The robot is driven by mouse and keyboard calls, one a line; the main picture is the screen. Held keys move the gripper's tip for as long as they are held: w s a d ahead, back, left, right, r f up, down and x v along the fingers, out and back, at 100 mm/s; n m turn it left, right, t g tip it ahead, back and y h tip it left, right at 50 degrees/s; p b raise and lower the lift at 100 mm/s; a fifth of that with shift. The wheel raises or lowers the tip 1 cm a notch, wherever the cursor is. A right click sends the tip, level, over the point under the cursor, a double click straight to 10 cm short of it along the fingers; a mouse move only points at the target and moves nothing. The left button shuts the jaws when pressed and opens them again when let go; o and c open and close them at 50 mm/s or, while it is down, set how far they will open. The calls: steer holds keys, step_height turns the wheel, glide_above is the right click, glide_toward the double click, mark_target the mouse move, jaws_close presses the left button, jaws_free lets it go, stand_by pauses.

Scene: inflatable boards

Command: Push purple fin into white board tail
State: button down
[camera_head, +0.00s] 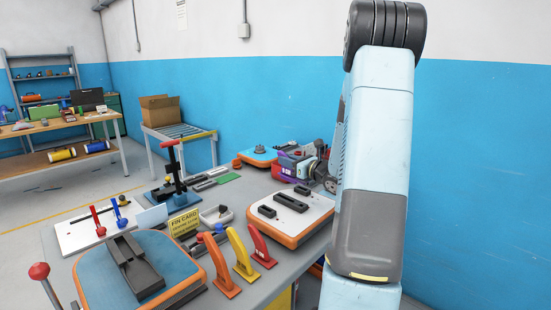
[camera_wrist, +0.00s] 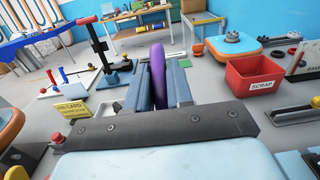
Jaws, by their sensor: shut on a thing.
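The purple fin (camera_wrist: 157,72) stands upright between the two jaws of my gripper (camera_wrist: 159,82) in the wrist view; the jaws are shut on it. The white board tail (camera_head: 268,204) lies on the table in the head view, with an orange rim and dark fin boxes (camera_head: 291,202) on top. In the head view my gripper (camera_head: 318,168) is beyond the white board, near its far right side, partly hidden by my arm. A purple patch (camera_head: 284,173) shows beside it, probably the fin. The fin is apart from the white board.
Orange (camera_head: 218,267), yellow (camera_head: 241,256) and red (camera_head: 261,247) fins stand in front of the white board. A blue board (camera_head: 92,283) lies at left. A yellow fin card (camera_head: 184,222) and a black-red press (camera_head: 176,172) stand behind. A red scrap bin (camera_wrist: 252,84) is right of my gripper.

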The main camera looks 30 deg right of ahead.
mark_target(286, 175)
steer(key=shift+w, duration=0.1)
steer(key=shift+a, duration=0.25)
steer(key=shift+w+a, duration=0.1)
steer(key=shift+a, duration=0.05)
steer(key=shift+f, duration=2.85)
steer(key=shift+f, duration=1.5)
steer(key=c, duration=0.9)
jaws_free()
steer(key=v, duration=1.4)
